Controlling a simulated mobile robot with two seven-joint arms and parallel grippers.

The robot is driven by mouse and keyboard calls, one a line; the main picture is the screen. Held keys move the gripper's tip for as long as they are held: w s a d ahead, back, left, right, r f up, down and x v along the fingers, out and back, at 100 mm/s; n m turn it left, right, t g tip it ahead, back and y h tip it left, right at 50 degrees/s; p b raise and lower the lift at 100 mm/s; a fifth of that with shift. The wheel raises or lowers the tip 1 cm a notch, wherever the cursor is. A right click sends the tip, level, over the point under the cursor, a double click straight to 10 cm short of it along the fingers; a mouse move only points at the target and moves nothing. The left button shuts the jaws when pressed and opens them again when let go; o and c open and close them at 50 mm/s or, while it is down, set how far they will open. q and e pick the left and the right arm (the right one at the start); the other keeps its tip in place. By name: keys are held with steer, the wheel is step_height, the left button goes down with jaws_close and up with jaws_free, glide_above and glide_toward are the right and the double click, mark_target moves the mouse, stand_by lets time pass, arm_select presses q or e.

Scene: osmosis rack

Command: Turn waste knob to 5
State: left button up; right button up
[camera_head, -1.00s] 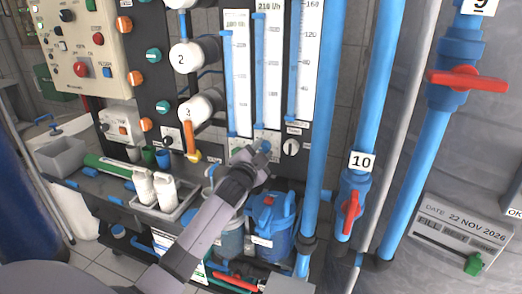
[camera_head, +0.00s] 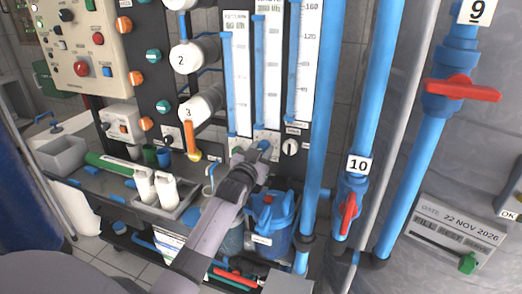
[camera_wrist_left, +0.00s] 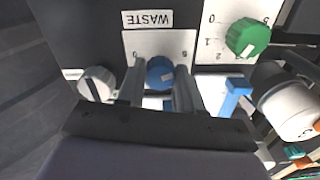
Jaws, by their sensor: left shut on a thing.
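The waste knob (camera_wrist_left: 160,72) is blue with a white mark and sits on a white dial plate (camera_wrist_left: 173,42) under the label "WASTE" (camera_wrist_left: 147,19). The plate shows 0 at its upper left and 5 at its upper right. The knob's white mark lies on its lower right part in the left wrist view. My left gripper (camera_wrist_left: 159,80) has one finger on each side of the knob and is shut on it. In the head view my left gripper (camera_head: 256,152) reaches the panel below the flow meters and covers most of the knob. My right gripper is not in view.
A green knob (camera_wrist_left: 247,37) is to the right of the waste knob, and a grey-white knob (camera_wrist_left: 96,84) to its left. Blue pipes (camera_head: 322,110) rise right of the arm. A blue canister (camera_head: 271,222) stands below. Two white bottles (camera_head: 155,186) stand on the left.

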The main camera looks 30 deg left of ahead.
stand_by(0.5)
arm_select(q)
steer(key=o, duration=1)
steer(key=shift+o, duration=0.2)
steer(key=shift+s, duration=0.1)
steer(key=v, duration=0.7)
